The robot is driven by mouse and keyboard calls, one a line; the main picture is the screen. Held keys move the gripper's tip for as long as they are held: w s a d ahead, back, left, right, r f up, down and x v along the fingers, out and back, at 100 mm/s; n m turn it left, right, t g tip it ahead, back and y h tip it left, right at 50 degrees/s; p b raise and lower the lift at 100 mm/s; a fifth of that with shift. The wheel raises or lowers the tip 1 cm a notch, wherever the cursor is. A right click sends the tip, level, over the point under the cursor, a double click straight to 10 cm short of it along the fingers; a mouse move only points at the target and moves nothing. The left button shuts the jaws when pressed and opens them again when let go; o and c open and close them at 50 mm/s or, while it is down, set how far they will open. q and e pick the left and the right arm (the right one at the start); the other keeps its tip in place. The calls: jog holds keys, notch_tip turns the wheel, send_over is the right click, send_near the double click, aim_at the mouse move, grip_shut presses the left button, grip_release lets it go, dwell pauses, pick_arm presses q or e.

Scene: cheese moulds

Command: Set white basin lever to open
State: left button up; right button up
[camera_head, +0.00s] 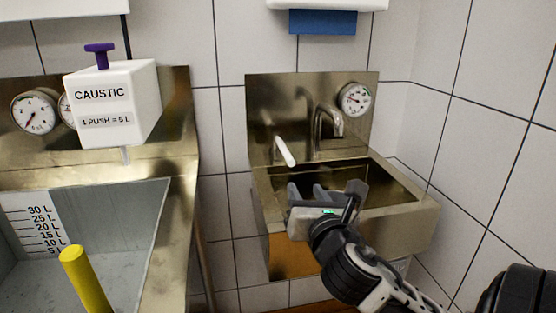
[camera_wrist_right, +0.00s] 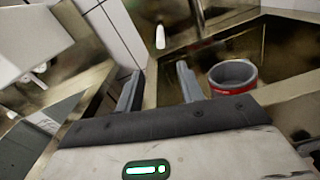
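The white lever (camera_head: 284,150) of the steel hand basin (camera_head: 420,215) sticks out from the basin's back wall, left of the curved spout (camera_head: 328,122), and slants down to the right. Its white tip also shows in the right wrist view (camera_wrist_right: 160,37), ahead of the gap between the fingers. My right gripper (camera_head: 306,189) is at the basin's front left, below the lever and apart from it. Its two grey fingers (camera_wrist_right: 160,72) stand apart with nothing between them. My left gripper is not in view.
A grey cup with a red band (camera_wrist_right: 233,77) is at the basin, right of the fingers. A round gauge (camera_head: 355,99) is on the basin's back wall. At left are a caustic dispenser (camera_head: 120,103), a larger steel sink (camera_head: 175,235) and a yellow rod (camera_head: 84,278).

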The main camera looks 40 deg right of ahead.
aim_at(289, 156)
jog(key=shift+w+d+r, duration=0.15)
jog(key=shift+w+d, duration=0.15)
jog(key=x, duration=1.4)
jog(key=shift+w, duration=0.1)
jog(key=shift+c, duration=0.4)
grip_shut()
